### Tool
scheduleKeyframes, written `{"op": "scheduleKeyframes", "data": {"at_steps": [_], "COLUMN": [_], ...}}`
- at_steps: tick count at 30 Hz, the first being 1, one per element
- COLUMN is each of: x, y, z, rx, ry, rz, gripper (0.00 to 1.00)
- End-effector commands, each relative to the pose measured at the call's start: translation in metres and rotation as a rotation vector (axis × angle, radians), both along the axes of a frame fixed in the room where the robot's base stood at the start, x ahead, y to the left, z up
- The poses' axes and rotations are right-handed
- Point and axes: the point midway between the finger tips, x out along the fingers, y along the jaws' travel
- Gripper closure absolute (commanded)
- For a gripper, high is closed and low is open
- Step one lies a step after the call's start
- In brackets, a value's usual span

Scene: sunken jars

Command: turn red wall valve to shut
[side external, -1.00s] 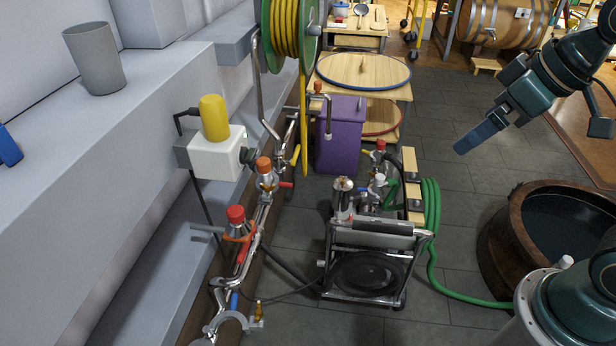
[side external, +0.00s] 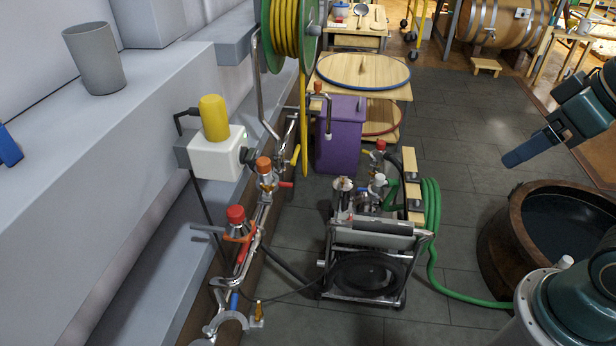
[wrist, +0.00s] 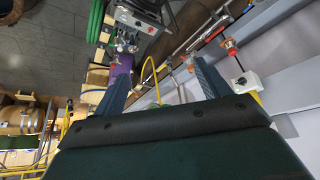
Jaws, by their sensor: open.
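Metal pipework runs along the wall in the side external view. It carries a red-capped fitting (side external: 236,214) with a red handle (side external: 243,249) beside it. Farther along is an orange-capped fitting (side external: 264,165) with a small red lever (side external: 286,184). I cannot tell for sure which red part is the red wall valve, or its setting. My gripper (side external: 514,157) is in the air at the right, well away from the pipework and above the floor near the wooden tub. In the wrist view my gripper (wrist: 162,84) has its two fingers wide apart with nothing between them.
A wheeled pump (side external: 370,262) stands on the floor between the pipework and my arm. A green hose (side external: 433,225) hangs beside it. A wooden tub (side external: 497,235) is below my gripper. A white box (side external: 217,157) with a yellow top juts from the wall. Dark floor lies open behind.

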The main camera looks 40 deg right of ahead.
Motion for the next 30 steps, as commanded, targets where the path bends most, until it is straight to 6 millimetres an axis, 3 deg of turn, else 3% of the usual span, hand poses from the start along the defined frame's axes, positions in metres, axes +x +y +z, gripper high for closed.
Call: {"op": "scheduleKeyframes", "data": {"at_steps": [1, 5, 11, 19, 30], "x": [0.002, 0.012, 0.045, 0.108, 0.193], "y": [0.001, 0.003, 0.011, 0.029, 0.062], "z": [0.000, 0.002, 0.006, 0.005, -0.016], "rx": [-0.003, -0.017, -0.064, -0.151, -0.264], "ry": [0.000, -0.005, -0.020, -0.062, -0.141], "rz": [0.008, 0.049, 0.183, 0.434, 0.764], "gripper": [0.35, 0.59, 0.59, 0.59, 0.59]}}
